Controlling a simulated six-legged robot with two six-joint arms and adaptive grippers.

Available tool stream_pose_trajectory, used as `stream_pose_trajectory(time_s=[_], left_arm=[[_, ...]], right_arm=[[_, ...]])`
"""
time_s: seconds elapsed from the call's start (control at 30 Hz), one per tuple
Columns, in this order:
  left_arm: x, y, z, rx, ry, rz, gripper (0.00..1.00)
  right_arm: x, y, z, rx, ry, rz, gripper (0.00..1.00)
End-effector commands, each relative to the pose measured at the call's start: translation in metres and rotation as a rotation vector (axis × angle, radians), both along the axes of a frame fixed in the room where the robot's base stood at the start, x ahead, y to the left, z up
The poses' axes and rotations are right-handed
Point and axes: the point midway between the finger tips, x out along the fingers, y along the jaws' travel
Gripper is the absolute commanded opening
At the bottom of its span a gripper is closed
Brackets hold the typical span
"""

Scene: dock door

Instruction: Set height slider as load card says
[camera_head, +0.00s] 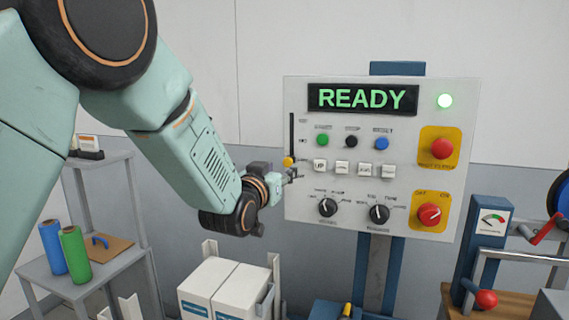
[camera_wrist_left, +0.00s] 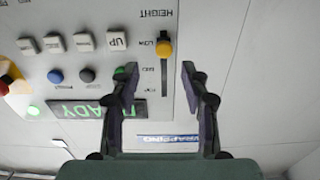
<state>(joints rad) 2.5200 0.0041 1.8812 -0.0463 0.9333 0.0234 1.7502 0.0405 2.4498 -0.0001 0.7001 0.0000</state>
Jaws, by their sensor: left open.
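The height slider's yellow knob (camera_head: 288,161) sits at the lower end of its dark vertical slot (camera_head: 291,130) on the panel's left edge. In the left wrist view, which is upside down, the knob (camera_wrist_left: 165,49) is beside the LOW mark, near the HEIGHT label. My left gripper (camera_head: 291,175) is at the panel's left edge, just below the knob. Its two fingers (camera_wrist_left: 159,72) are open and empty, with the knob beyond the gap between the tips. My right gripper is out of view.
The control panel (camera_head: 400,107) shows READY and has several buttons, two dials and two red knobs on yellow plates. White boxes (camera_head: 225,288) stand below. A shelf (camera_head: 110,275) with blue and green rolls is at left. A crank machine (camera_head: 484,240) is at right.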

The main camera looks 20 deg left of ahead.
Motion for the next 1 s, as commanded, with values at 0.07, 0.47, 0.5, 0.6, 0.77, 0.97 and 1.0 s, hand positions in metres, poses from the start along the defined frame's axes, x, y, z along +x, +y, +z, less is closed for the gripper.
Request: stream_pose_trajectory(time_s=[0.07, 0.47, 0.5, 0.6, 0.77, 0.97, 1.0], left_arm=[[0.011, -0.001, 0.000, 0.000, 0.000, 0.000, 0.46], [0.058, -0.002, 0.000, -0.001, 0.000, 0.000, 0.46], [0.060, -0.002, 0.000, -0.001, 0.001, 0.000, 0.46], [0.064, -0.002, 0.000, -0.001, 0.001, 0.000, 0.46], [0.066, 0.000, 0.000, -0.001, 0.001, 0.001, 0.46], [0.066, 0.001, 0.000, -0.001, 0.001, 0.001, 0.43], [0.066, 0.001, 0.000, -0.001, 0.001, 0.001, 0.40]], right_arm=[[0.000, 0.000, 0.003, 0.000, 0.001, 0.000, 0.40], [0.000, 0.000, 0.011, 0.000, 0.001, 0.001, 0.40], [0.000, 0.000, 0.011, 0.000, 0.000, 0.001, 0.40], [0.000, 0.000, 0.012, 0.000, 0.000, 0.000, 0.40], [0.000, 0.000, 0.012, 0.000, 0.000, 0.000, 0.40], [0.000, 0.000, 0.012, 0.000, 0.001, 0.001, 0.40], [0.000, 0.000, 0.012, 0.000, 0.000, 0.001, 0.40]])
